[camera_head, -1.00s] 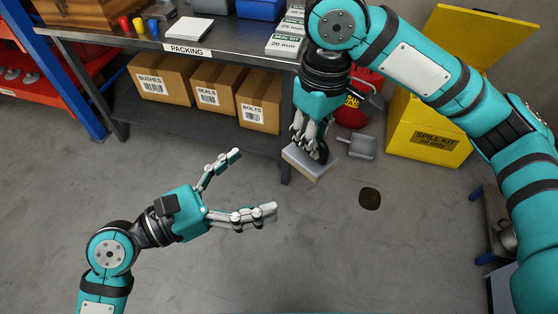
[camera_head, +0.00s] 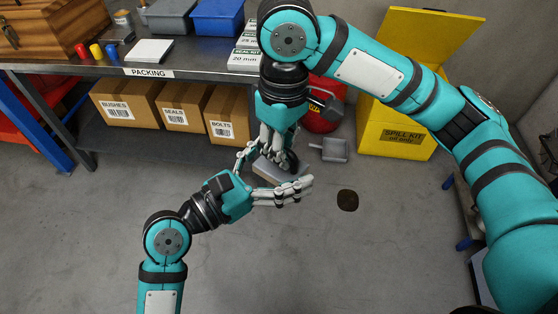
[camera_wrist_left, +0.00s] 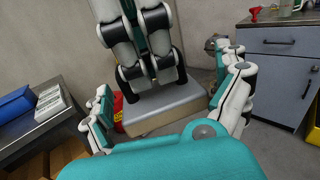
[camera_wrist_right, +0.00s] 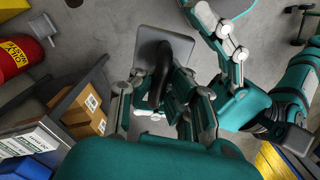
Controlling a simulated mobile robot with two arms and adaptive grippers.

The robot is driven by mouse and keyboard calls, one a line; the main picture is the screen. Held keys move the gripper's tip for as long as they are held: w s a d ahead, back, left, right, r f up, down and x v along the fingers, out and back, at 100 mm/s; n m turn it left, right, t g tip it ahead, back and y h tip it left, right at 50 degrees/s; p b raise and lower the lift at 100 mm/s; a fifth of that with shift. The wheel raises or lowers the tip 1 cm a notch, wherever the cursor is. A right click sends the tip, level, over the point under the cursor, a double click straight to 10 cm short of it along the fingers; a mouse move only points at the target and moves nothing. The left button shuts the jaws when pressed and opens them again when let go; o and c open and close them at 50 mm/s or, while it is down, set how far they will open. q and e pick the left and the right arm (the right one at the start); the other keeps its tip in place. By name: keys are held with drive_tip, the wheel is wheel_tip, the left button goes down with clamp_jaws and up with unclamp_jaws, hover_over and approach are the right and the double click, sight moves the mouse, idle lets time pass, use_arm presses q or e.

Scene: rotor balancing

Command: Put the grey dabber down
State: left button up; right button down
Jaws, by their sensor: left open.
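The grey dabber (camera_head: 270,172) is a flat grey block with a dark handle. It hangs above the floor under my right gripper (camera_head: 279,152), which is shut on its handle. In the right wrist view the dabber's plate (camera_wrist_right: 168,42) and dark handle show between the fingers. My left gripper (camera_head: 275,177) is open with its fingers spread on either side of the block. In the left wrist view the block (camera_wrist_left: 165,108) lies between the open left fingers, the right fingers coming down on it from above. I cannot tell whether the left fingers touch it.
The packing bench (camera_head: 190,88) stands behind, with cardboard boxes (camera_head: 183,107) on its lower shelf. A dark round patch (camera_head: 347,200) lies on the clear floor.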

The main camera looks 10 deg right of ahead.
use_arm(q)
drive_tip(key=shift+c, duration=0.3)
drive_tip(key=c, duration=1.1)
drive_tip(key=shift+c, duration=0.2)
use_arm(e)
drive_tip(key=c, duration=1.7)
unclamp_jaws()
use_arm(q)
drive_tip(key=shift+c, duration=0.6)
use_arm(e)
drive_tip(key=shift+o, duration=1.3)
use_arm(q)
drive_tip(key=shift+c, duration=0.6)
use_arm(e)
drive_tip(key=shift+o, duration=0.2)
drive_tip(key=shift+s+a, duration=0.1)
use_arm(q)
drive_tip(key=shift+f, duration=0.1)
